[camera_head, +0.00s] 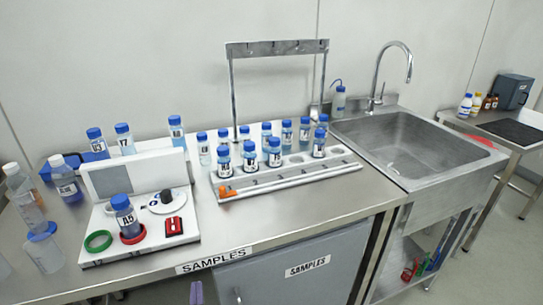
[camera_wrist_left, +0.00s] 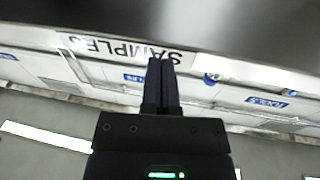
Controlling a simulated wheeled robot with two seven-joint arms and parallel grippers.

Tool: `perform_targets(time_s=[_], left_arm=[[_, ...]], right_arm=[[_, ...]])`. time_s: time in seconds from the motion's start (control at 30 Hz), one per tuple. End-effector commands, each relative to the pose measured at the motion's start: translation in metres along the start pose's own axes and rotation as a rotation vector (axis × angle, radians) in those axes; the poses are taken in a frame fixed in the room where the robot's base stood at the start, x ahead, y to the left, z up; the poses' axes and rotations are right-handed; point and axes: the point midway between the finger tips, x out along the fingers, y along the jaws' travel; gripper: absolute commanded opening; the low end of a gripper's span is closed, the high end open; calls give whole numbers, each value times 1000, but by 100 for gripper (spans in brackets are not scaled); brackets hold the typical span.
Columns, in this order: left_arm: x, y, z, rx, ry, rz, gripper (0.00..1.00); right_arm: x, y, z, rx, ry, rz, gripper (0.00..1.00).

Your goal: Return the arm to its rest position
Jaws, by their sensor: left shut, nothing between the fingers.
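My left gripper (camera_head: 197,292) shows only as purple fingertips at the bottom edge of the head view, in front of the bench's front edge and below the SAMPLES label (camera_head: 213,260). In the left wrist view the two dark purple fingers (camera_wrist_left: 163,68) are together, shut and with nothing between them. The SAMPLES label (camera_wrist_left: 125,47) appears upside down just beyond the fingertips there. The rest of my left arm is out of the head view. My right gripper is in neither view.
The steel bench (camera_head: 285,220) holds a sample rack (camera_head: 290,178) with several blue-capped bottles. A white device (camera_head: 98,218) with bottle A5 (camera_head: 125,216) stands at left. A sink (camera_head: 400,142) is at right. Bare bench lies in front of the rack.

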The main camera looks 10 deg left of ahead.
Motion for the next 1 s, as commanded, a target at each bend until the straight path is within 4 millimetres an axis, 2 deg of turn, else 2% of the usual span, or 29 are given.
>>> perform_targets(time_s=[0.03,0.07,0.1,0.17,0.2,0.23,0.27,0.3,0.4,0.5,0.63,1.0], left_arm=[[-21,11,35,25,-125,97,0],[-38,17,60,41,-219,165,0],[-66,23,93,63,-355,252,0],[-114,24,138,99,-559,357,0],[-148,20,164,127,-695,414,0],[-176,14,181,150,-798,450,0],[-202,7,196,174,-896,479,0],[-238,-5,212,208,-1024,510,0],[-314,-42,235,298,-1293,548,0],[-365,-73,241,373,-1473,553,0],[-392,-93,242,421,-1573,548,0],[-395,-94,242,424,-1582,547,0]], right_arm=[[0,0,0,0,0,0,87],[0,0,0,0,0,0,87],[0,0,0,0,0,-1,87],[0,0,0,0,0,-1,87],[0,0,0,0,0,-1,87],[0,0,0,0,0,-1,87],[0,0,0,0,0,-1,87],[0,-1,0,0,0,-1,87],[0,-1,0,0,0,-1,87],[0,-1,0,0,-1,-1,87],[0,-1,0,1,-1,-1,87],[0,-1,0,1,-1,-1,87]])
